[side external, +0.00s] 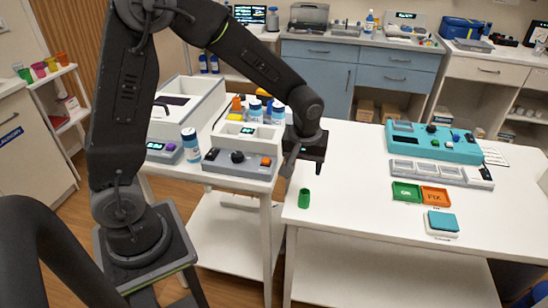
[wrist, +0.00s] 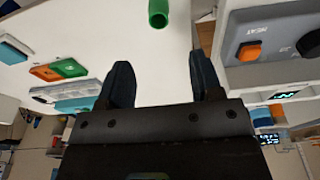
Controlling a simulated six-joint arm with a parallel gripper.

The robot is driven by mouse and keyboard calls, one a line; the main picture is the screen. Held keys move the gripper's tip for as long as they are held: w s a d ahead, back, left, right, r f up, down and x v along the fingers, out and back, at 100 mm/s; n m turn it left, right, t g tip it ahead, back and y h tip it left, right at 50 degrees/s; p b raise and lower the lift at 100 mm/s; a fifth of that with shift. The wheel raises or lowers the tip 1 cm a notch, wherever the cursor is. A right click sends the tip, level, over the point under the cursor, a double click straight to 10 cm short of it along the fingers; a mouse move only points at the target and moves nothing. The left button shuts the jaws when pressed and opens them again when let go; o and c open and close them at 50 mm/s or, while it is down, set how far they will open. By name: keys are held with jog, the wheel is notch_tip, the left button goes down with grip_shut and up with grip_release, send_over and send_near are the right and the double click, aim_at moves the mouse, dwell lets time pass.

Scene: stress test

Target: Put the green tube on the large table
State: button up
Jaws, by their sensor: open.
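The green tube (side external: 304,198) stands upright on the large white table (side external: 340,215), near its left front corner. It also shows in the wrist view (wrist: 158,13) at the top, beyond my fingertips and between their lines. My gripper (side external: 303,170) hangs above the table's left edge, a little above and behind the tube in the side view. In the wrist view its two dark fingers (wrist: 160,78) are spread wide with nothing between them. The gripper does not touch the tube.
A smaller white table (side external: 226,180) with a grey control box (side external: 238,162) and bottles stands to the left across a narrow gap. On the large table are a teal device (side external: 434,142), a green tray (side external: 405,192), an orange tray (side external: 435,196) and a teal block (side external: 442,222). The table's front middle is clear.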

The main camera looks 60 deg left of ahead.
jog(key=s+d+r+m+t+h, duration=0.1)
jog(key=s+r+m+t, duration=0.3)
jog(key=s+r+m, duration=0.4)
jog(key=s+d+r, duration=0.1)
jog(key=s+r, duration=0.6)
jog(key=s, duration=0.4)
jog(key=shift+m, duration=0.3)
